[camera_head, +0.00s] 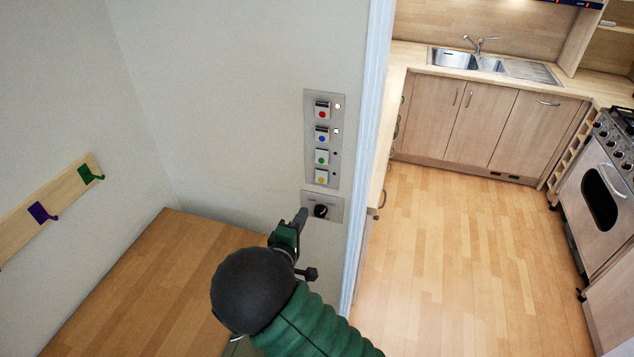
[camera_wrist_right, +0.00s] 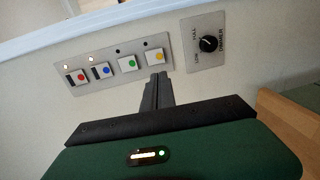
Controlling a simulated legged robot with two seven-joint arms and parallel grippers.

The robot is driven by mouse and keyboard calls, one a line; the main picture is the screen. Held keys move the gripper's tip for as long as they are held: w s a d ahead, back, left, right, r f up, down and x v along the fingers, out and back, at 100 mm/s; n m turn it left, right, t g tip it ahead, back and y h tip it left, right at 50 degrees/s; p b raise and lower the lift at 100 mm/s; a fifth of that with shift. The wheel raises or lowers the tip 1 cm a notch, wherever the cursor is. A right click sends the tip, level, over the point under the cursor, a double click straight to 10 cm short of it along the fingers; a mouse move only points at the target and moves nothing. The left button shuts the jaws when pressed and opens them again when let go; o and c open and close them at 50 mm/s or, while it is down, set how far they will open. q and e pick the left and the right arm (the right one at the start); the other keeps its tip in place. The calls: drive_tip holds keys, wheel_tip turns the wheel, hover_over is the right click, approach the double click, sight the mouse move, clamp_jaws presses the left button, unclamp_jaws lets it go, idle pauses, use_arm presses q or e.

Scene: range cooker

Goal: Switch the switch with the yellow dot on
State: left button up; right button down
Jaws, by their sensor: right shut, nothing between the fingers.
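The switch with the yellow dot (camera_head: 321,177) is the lowest in a column on a grey wall panel (camera_head: 311,130). The small light beside it is dark. In the right wrist view the yellow-dot switch (camera_wrist_right: 155,55) is at the right end of the row. My right gripper (camera_head: 301,216) is shut and empty, below the switch panel and beside the black knob. In the wrist view its fingertips (camera_wrist_right: 160,77) appear just under the yellow-dot switch; I cannot tell whether they touch it. My left gripper is not in view.
Red (camera_head: 322,110), blue (camera_head: 322,134) and green (camera_head: 321,157) dot switches sit above. The red and blue ones have lit lights; green's is dark. A dimmer knob (camera_head: 320,211) is below the panel. A wooden surface (camera_head: 150,270) and hook rail (camera_head: 60,205) are left.

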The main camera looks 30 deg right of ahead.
sight(321, 182)
drive_tip(key=p+x, duration=0.3)
drive_tip(key=x, duration=1.1)
drive_tip(key=shift+w+f+p, duration=0.1)
drive_tip(key=shift+p, duration=0.3)
drive_tip(key=shift+w+d+f, duration=0.15)
drive_tip(key=shift+d, duration=0.05)
